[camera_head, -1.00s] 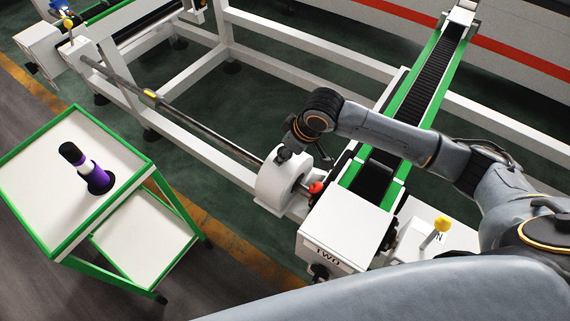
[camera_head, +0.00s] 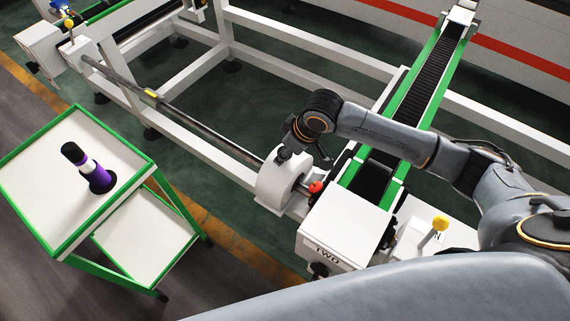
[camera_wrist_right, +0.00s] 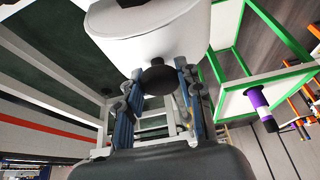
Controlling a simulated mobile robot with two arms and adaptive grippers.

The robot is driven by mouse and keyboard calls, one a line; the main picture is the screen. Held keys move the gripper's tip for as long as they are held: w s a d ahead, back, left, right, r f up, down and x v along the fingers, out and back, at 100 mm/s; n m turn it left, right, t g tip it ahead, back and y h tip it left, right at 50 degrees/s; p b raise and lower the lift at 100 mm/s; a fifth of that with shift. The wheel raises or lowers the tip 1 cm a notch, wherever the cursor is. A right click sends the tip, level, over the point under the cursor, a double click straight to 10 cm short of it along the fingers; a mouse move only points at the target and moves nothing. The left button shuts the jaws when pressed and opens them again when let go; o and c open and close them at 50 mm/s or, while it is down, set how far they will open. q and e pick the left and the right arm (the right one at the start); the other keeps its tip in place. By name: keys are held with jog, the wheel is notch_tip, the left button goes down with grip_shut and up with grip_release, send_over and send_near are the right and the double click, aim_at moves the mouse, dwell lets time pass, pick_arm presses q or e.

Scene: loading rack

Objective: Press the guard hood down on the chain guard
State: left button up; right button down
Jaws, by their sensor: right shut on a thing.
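The guard hood (camera_head: 272,190) is a white curved cover with an arch-shaped opening, at the end of the long rod in the head view. It fills the top of the right wrist view (camera_wrist_right: 160,38), with a black knob (camera_wrist_right: 158,78) on it. My right gripper (camera_wrist_right: 158,76) is shut on this knob, one finger on each side. In the head view the right gripper (camera_head: 286,152) is at the hood's top, partly hidden by its own arm. I cannot make out a separate chain guard under the hood, nor whether the hood is fully seated. My left gripper is not in view.
A red knob (camera_head: 316,187) sits close right of the hood, beside the white box marked TWO (camera_head: 345,226). A green-edged conveyor (camera_head: 432,78) runs behind. A green-framed cart (camera_head: 45,205) with a purple-and-black bottle-like object (camera_head: 88,168) stands at left.

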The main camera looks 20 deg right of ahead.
jog(key=shift+f, duration=0.4)
dwell(0.8)
jog(key=shift+f+p, duration=0.25)
jog(key=shift+p, duration=0.5)
dwell(0.8)
jog(key=c, duration=0.8)
grip_release()
jog(key=shift+f, duration=0.1)
jog(key=shift+r, duration=3.05)
